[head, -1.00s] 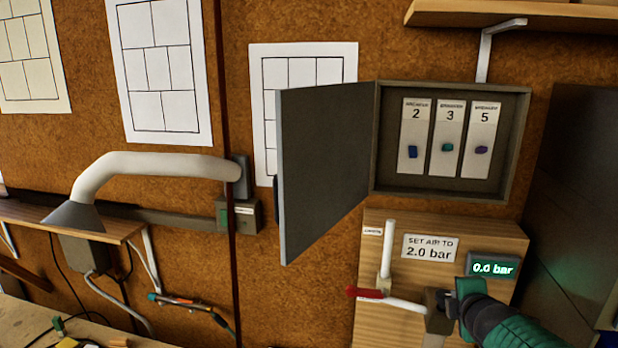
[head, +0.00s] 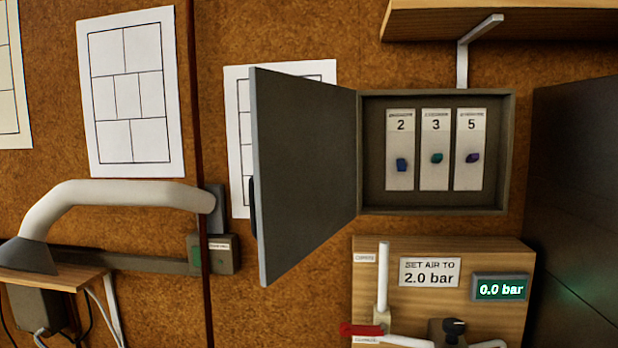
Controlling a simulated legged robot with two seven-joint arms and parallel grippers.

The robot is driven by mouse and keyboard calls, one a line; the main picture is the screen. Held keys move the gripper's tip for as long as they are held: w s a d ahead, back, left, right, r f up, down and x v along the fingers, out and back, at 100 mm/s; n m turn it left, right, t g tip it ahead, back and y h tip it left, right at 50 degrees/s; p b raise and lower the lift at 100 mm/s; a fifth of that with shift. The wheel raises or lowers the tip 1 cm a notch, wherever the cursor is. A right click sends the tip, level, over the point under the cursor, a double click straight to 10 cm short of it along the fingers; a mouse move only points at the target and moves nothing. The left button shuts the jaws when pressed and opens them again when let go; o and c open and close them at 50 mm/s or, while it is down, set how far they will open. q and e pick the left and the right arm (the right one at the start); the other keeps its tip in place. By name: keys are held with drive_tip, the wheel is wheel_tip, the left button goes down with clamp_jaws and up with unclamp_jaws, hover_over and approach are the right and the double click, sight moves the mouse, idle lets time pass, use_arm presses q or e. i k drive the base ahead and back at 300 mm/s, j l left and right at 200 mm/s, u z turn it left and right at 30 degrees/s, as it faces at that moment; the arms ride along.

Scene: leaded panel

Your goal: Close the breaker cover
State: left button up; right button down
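The breaker cover (head: 305,170) is a flat grey door hinged on the left side of the breaker box (head: 508,150). It stands wide open, swung out to the left and towards me. A dark handle (head: 253,205) shows at its outer left edge. Inside the box are three labelled breakers, 2 with a blue knob (head: 401,164), 3 with a teal knob (head: 437,158) and 5 with a purple knob (head: 473,158). Neither of my grippers shows in the head view now.
Below the box is a wooden air panel (head: 385,258) with a red-handled valve (head: 362,330), white pipes and a 0.0 bar display (head: 500,288). A shelf (head: 480,22) is above. A lamp-like white duct (head: 120,192) is at left, a dark cabinet (head: 580,200) at right.

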sight(303, 184)
drive_tip(key=i+j+z, duration=0.35)
drive_tip(key=j+z, duration=0.15)
drive_tip(key=j, duration=0.15)
drive_tip(key=i+j+z, duration=0.15)
drive_tip(key=j+z, duration=0.15)
drive_tip(key=i+j+z, duration=0.1)
drive_tip(key=j+z, duration=0.15)
drive_tip(key=j, duration=0.2)
drive_tip(key=z, duration=0.4)
drive_tip(key=k+l+u, duration=0.15)
drive_tip(key=u, duration=0.25)
